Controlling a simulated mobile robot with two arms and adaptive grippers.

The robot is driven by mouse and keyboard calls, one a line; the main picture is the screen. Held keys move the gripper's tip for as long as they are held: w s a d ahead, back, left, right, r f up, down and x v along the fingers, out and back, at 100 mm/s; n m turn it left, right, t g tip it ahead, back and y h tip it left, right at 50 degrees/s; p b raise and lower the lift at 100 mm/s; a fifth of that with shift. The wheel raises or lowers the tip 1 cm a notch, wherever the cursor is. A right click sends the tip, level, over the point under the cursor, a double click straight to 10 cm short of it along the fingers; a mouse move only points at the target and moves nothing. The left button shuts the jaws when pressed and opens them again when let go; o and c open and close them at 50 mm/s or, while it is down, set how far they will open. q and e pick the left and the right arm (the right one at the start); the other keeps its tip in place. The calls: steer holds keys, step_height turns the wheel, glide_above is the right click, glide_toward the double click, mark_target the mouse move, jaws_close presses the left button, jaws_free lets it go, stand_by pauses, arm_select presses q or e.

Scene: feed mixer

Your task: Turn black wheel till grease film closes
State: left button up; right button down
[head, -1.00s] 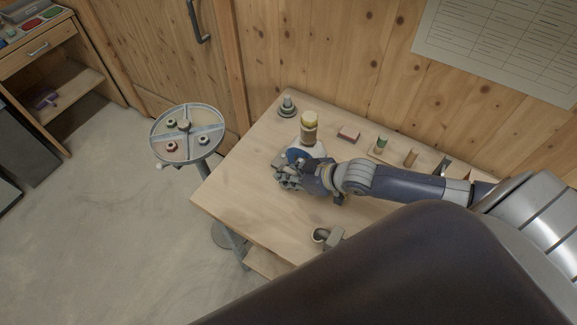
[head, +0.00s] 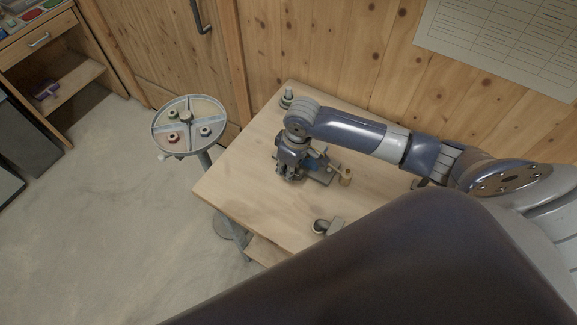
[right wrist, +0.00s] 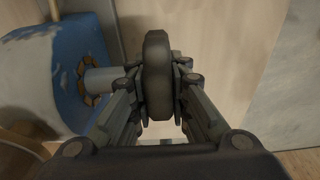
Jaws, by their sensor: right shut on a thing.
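The black wheel (right wrist: 158,75) stands edge-on between the fingers of my right gripper (right wrist: 160,95) in the right wrist view, and the gripper is shut on it. A short grey shaft (right wrist: 103,80) joins the wheel to a blue, worn housing (right wrist: 75,70) with an orange-brown ring around the shaft. In the head view my right gripper (head: 288,172) is low over the table, in front of the mostly hidden blue machine (head: 318,170). The wheel is hidden there. The grease film cannot be made out. My left gripper is not in view.
The wooden table (head: 240,190) has free room at its front left. A grey fitting (head: 326,226) lies near its front edge and a small stepped metal piece (head: 287,98) stands at the back. A round divided tray on a stand (head: 190,145) is to the left.

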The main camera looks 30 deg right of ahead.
stand_by(0.6)
steer(key=c, duration=1.5)
jaws_free()
steer(key=shift+f, duration=0.1)
steer(key=r, duration=0.8)
steer(key=s+r, duration=0.1)
steer(key=r, duration=0.3)
steer(key=shift+d, duration=0.35)
steer(key=shift+s+f, duration=0.1)
